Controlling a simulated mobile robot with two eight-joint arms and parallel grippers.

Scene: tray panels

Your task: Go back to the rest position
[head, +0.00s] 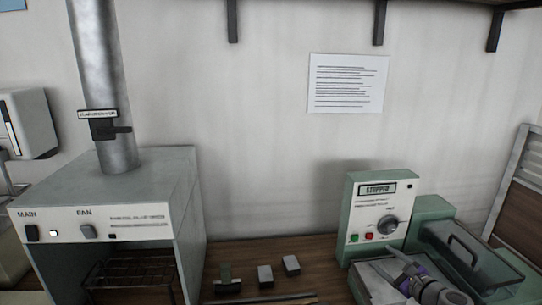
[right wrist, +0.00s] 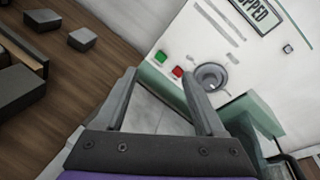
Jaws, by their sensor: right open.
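My right gripper (head: 395,266) is at the lower right of the head view, over the light top in front of the green machine's control panel (head: 377,218). In the right wrist view its two fingers (right wrist: 158,76) are apart with nothing between them. The panel (right wrist: 240,60) is just beyond the fingertips there, with a green button (right wrist: 161,57), a red button (right wrist: 178,72) and a round knob (right wrist: 211,77). I cannot tell whether a finger touches the machine. My left gripper is not in the head view.
A grey fume cabinet (head: 120,185) with a metal duct (head: 100,70) stands at the left, a wire rack (head: 130,278) inside. Small grey blocks (head: 265,275) lie on the wooden bench between cabinet and machine. A clear-lidded green tank (head: 465,250) adjoins the panel.

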